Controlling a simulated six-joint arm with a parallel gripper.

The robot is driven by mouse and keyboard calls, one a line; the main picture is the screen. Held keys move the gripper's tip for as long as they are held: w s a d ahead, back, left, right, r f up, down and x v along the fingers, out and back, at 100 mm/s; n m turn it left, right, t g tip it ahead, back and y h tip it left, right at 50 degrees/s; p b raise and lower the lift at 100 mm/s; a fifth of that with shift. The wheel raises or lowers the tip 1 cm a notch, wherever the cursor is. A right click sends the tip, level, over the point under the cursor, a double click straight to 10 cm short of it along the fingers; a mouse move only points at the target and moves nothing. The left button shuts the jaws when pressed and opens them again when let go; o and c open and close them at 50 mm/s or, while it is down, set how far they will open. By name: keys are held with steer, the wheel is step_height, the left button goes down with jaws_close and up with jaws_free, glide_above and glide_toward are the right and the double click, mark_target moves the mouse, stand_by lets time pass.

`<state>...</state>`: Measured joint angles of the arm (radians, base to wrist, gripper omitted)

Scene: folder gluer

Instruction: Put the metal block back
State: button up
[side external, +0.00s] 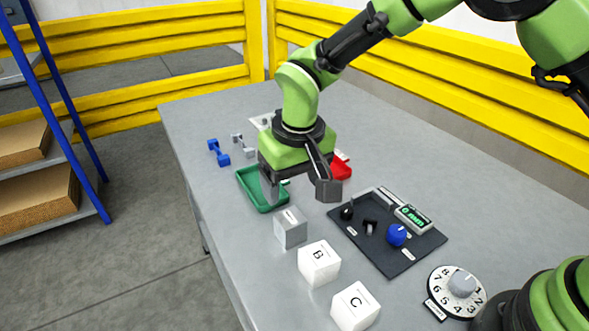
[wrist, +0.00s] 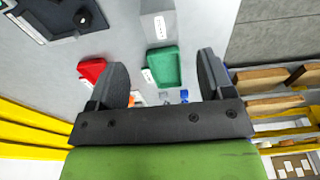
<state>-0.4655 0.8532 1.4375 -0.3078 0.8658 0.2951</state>
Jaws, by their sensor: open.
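The metal block, a plain grey cube (side external: 290,228) with a white label on top, stands on the grey table just in front of the green tray (side external: 243,176). In the wrist view the block (wrist: 153,28) is at the top edge, partly cut off, and the green tray (wrist: 172,66) lies below it, between my fingers. My gripper (side external: 298,188) is open and empty, with its fingers wide apart, above the tray and behind the block. It also shows in the wrist view (wrist: 163,70). One finger hides part of the tray's inside in the side view.
White cubes marked B (side external: 319,263) and C (side external: 355,307) stand nearer the front. A dark panel (side external: 405,255) with knobs and a numbered dial (side external: 443,289) lie at right. A red tray (side external: 342,171) and a blue dumbbell-shaped piece (side external: 218,152) lie farther back.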

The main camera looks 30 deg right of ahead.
steer(key=s+d+r+m+t+y, duration=0.1)
steer(key=s+d+r, duration=0.3)
steer(key=r, duration=0.4)
steer(key=s+d+r+m+t, duration=0.1)
steer(key=s+d+r, duration=0.3)
steer(key=r, duration=0.5)
steer(key=s+d+r+m+t+y, duration=0.1)
steer(key=s+d, duration=0.5)
steer(key=s, duration=0.7)
steer(key=r+m+t, duration=0.1)
steer(key=t, duration=0.1)
steer(key=shift+s+d+t, duration=0.15)
steer(key=shift+s+t, duration=0.1)
steer(key=shift+t, duration=0.15)
